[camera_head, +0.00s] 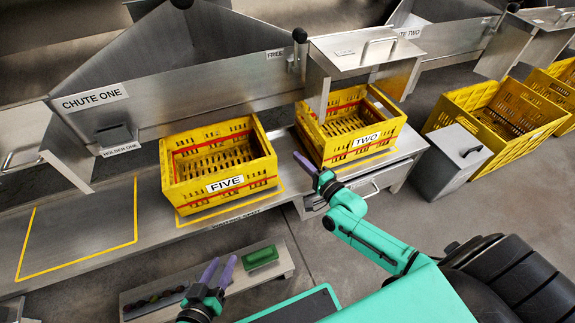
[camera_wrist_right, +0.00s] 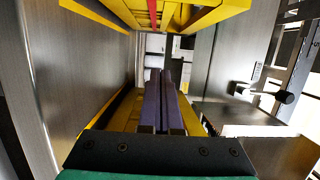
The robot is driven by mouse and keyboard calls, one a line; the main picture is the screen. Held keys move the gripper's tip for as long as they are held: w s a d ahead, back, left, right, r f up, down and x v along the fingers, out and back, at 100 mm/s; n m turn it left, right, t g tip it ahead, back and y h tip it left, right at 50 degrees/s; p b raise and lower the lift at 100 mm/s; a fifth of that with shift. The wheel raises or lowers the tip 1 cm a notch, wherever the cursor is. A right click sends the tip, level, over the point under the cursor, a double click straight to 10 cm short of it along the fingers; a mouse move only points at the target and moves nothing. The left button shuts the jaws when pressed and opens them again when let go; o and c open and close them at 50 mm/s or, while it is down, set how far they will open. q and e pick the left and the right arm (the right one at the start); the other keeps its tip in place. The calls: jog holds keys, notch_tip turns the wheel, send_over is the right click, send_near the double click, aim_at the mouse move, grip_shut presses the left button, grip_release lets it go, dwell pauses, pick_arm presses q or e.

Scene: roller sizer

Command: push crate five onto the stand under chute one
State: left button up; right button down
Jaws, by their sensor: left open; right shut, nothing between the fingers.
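Crate five (camera_head: 225,187), yellow with red stripes and empty, stands upright on the metal bench inside a yellow outline, right of the stand under chute one. That stand is a bare yellow-outlined area (camera_head: 75,240) at the left; the chute one label (camera_head: 90,98) is above it. My right gripper (camera_head: 300,160) is shut and empty, between crate five and crate two, apart from crate five's right side. Its purple fingers (camera_wrist_right: 165,100) fill the middle of the right wrist view. My left gripper (camera_head: 218,268) is open and empty, in front of the bench.
Crate two (camera_head: 362,143) stands close to the right of my right gripper. A low shelf (camera_head: 275,278) with a green block (camera_head: 261,257) and small dark round items lies near my left gripper. More yellow crates (camera_head: 470,100) and a grey bin (camera_head: 450,165) stand at right.

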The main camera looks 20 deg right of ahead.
jog(key=x, duration=0.2)
jog(key=b+x, duration=0.1)
jog(key=x, duration=0.2)
jog(key=b+x, duration=0.1)
jog(key=x, duration=0.1)
jog(key=shift+w+a+f, duration=0.1)
jog(key=shift+a, duration=1.95)
